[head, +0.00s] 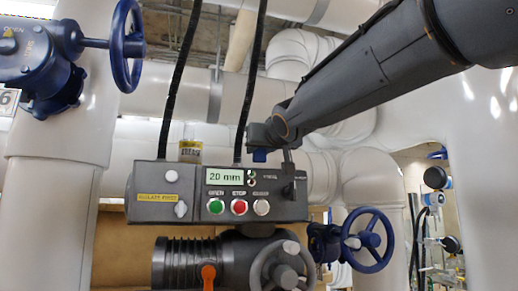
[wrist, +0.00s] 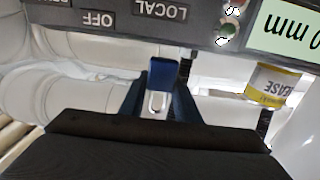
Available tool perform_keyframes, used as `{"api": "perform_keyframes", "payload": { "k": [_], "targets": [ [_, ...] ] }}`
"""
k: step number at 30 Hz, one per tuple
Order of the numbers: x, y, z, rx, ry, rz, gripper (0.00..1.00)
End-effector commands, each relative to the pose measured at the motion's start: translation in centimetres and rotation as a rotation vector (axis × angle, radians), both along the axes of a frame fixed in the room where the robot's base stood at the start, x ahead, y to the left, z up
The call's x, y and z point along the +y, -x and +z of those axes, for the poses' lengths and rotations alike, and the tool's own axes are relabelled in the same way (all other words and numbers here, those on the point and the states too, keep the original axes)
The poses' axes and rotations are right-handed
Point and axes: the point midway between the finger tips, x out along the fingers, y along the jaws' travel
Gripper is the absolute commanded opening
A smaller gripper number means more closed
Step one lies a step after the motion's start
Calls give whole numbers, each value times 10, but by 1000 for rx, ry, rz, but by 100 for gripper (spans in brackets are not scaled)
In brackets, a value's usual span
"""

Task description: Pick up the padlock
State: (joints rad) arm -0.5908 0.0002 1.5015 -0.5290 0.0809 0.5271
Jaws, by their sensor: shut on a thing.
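The padlock has a blue body and a silver shackle. In the wrist view the padlock (wrist: 163,73) sits between the two dark blue fingers of my gripper (wrist: 160,103), which is shut on it. The shackle is towards my palm and the blue body points out past the fingers. In the head view my gripper (head: 264,136) is above the top of the grey control box (head: 145,190), right of its middle. A small blue part of the padlock (head: 260,156) shows just below the fingers. I cannot tell whether it touches the box.
A yellow-labelled grease can (head: 190,151) stands on the box, left of my gripper. Black cables (head: 252,75) rise behind the box. Blue valve handwheels stand at the upper left (head: 127,45) and lower right (head: 370,240). White pipes fill the background.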

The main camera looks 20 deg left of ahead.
Motion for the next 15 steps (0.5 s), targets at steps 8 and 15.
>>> {"api": "perform_keyframes", "payload": {
  "k": [8,15],
  "targets": [
    [-12,9,21,1,-1,-1,6],
    [-41,30,22,1,-1,-2,6]
  ]
}}
